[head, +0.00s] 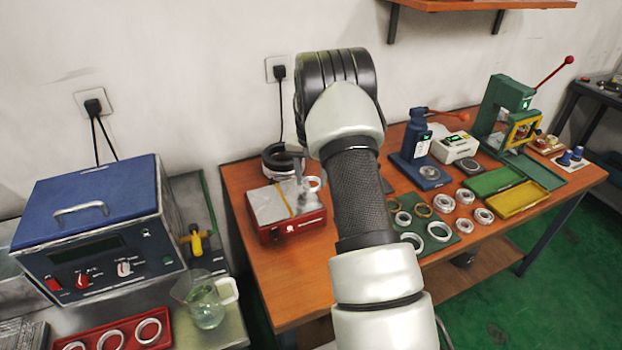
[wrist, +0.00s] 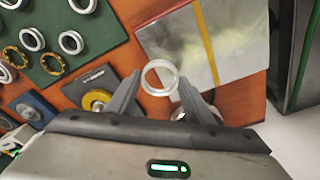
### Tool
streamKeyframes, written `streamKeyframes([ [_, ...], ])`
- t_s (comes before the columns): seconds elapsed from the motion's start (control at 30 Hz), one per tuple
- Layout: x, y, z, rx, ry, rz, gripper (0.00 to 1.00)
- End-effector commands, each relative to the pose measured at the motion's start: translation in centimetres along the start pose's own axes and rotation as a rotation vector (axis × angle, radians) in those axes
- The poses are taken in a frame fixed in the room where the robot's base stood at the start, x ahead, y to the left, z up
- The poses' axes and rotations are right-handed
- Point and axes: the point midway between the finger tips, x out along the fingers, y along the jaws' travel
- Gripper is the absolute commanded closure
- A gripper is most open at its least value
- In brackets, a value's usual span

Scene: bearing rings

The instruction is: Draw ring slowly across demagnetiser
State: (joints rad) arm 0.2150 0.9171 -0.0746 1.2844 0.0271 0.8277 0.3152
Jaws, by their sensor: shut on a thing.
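My gripper (wrist: 160,80) is shut on a pale metal ring (wrist: 159,63), gripped by its outer sides between the two fingertips. The ring also shows in the head view (head: 315,184), near the right edge of the demagnetiser. The demagnetiser (head: 291,226) is a red box with a flat silver top and a yellow line across it. In the wrist view its silver top (wrist: 240,42) lies beyond the ring, which overlaps its near corner. The ring is off to one side of the yellow line (wrist: 207,40). I cannot tell the exact height of the ring above the top.
A green mat (wrist: 60,77) with several rings lies right of the demagnetiser in the head view. A blue press (head: 417,155) and a white instrument (head: 455,147) stand behind it. A blue-topped machine (head: 95,225), a beaker (head: 205,303) and a red ring tray (head: 179,322) are at left.

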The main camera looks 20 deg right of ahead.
Motion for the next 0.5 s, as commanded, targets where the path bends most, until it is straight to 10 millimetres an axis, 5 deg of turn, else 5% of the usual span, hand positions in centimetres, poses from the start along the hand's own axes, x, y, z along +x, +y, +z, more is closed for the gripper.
streamKeyframes([
  [0.5, -4.5, 0.0, -0.6, 0.0, 0.002, 0.0, 0.74],
])
